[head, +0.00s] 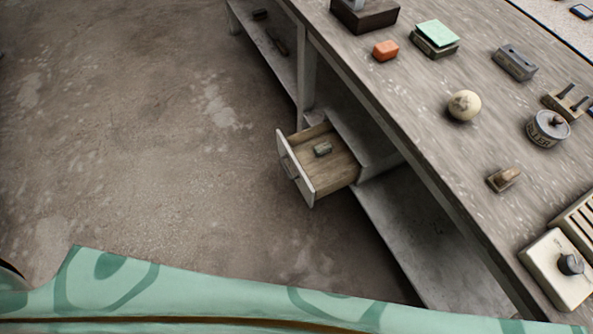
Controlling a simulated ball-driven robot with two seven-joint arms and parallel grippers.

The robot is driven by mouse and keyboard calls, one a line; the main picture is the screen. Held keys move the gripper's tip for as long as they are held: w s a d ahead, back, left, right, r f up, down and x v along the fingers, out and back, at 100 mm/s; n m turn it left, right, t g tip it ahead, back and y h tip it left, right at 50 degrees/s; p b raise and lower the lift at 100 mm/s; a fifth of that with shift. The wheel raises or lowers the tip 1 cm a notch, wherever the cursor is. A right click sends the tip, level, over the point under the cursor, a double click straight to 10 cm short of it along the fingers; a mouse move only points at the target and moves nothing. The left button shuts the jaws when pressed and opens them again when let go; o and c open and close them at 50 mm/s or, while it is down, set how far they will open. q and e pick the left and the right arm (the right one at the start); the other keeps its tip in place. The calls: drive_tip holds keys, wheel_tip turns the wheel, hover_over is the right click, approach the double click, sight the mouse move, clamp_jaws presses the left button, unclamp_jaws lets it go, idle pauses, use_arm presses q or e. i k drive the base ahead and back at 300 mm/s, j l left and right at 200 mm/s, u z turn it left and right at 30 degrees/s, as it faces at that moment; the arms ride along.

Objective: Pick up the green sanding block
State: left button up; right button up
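On the bench top, a pale green flat piece (437,33) lies on a darker grey-green box-like base (433,49) near the back. Neither of my grippers is in view, and nothing is seen touching these things.
The workbench (440,125) holds an orange block (385,50), a cream ball (464,105), a round tin (547,128), a small wooden-topped block (504,179), a grey block (515,62) and a cream device with a dark knob (553,268). The drawer juts over open floor (150,140).

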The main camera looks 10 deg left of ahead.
sight(321, 149)
drive_tip(key=z, duration=1.6)
drive_tip(key=u, duration=1.6)
drive_tip(key=i+j, duration=0.15)
drive_tip(key=j, duration=0.25)
drive_tip(key=i+j, duration=0.2)
drive_tip(key=j, duration=0.15)
drive_tip(key=i+j+z, duration=0.1)
drive_tip(key=j, duration=0.3)
drive_tip(key=i+j, duration=0.2)
drive_tip(key=j, duration=0.2)
drive_tip(key=i+j, duration=0.2)
drive_tip(key=j, duration=0.2)
drive_tip(key=z, duration=0.05)
